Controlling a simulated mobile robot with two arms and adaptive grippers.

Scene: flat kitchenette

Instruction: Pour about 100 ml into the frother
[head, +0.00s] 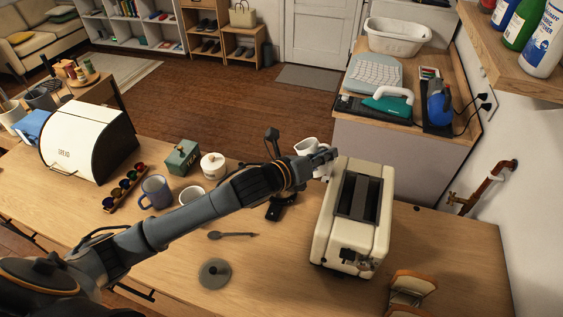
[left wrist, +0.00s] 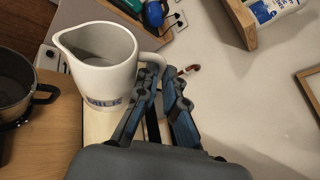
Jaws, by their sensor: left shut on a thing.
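A white jug lettered MILK (left wrist: 103,78) is near the middle of the left wrist view, its spout to the left. In the head view the jug (head: 306,146) shows beyond the toaster's far left corner. My left gripper (head: 326,160) is shut on the jug's handle; its fingers also show in the left wrist view (left wrist: 163,95). A dark open pot with a side handle (left wrist: 12,92), apparently the frother, is left of the jug, apart from it. In the head view my arm hides most of that spot; a black base (head: 280,212) shows below the arm. My right gripper is out of view.
The cream toaster (head: 330,225) stands close to the gripper. A grey lid (head: 214,273) and a dark spoon (head: 233,235) lie on the counter.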

